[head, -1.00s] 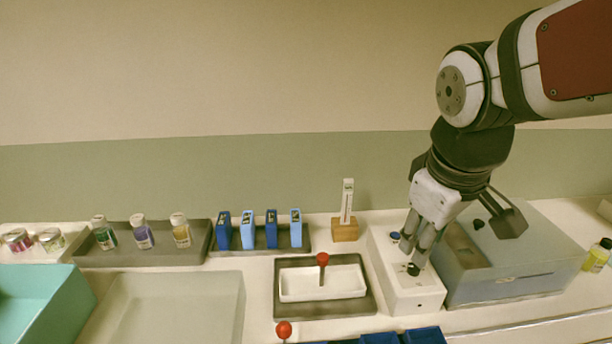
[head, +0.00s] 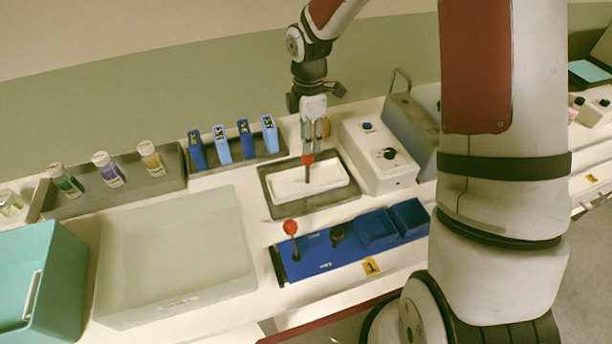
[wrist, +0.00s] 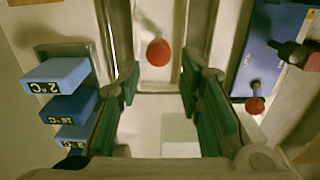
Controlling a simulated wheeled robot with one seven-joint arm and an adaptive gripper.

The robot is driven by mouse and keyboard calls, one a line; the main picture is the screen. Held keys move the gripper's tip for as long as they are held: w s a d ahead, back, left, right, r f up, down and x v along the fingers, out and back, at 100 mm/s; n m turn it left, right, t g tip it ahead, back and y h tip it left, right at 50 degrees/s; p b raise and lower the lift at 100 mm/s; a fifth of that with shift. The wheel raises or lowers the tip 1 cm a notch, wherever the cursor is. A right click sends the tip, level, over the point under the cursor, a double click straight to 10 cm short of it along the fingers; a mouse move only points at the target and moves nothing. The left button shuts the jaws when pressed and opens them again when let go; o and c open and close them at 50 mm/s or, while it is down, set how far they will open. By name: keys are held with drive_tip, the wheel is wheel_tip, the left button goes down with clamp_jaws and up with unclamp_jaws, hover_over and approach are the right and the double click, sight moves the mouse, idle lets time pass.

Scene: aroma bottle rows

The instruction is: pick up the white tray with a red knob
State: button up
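The white tray (head: 335,178) lies in a dark grey holder (head: 284,206). A red knob (head: 308,159) on a dark stem rises from its middle. My gripper (head: 313,143) is just above and behind the knob in the head view, pointing down. In the wrist view my gripper (wrist: 160,80) has its two green-padded fingers wide apart, with nothing between them. The red knob (wrist: 159,52) shows there beyond the fingertips, sideways between the finger lines. I cannot tell the exact height gap.
Blue cartridges (head: 221,145) stand in a rack left of the tray. A white switch box (head: 377,155) stands close right. In front, a blue panel (head: 318,257) carries another red-topped lever (head: 290,228). A translucent bin (head: 175,255) is at front left.

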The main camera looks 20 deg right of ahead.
sight(309, 156)
wheel_tip(309, 156, down, 7)
drive_tip(key=shift+s+f, duration=0.1)
drive_tip(key=shift+f+p, duration=0.55)
drive_tip(key=shift+f, duration=2.3)
clamp_jaws()
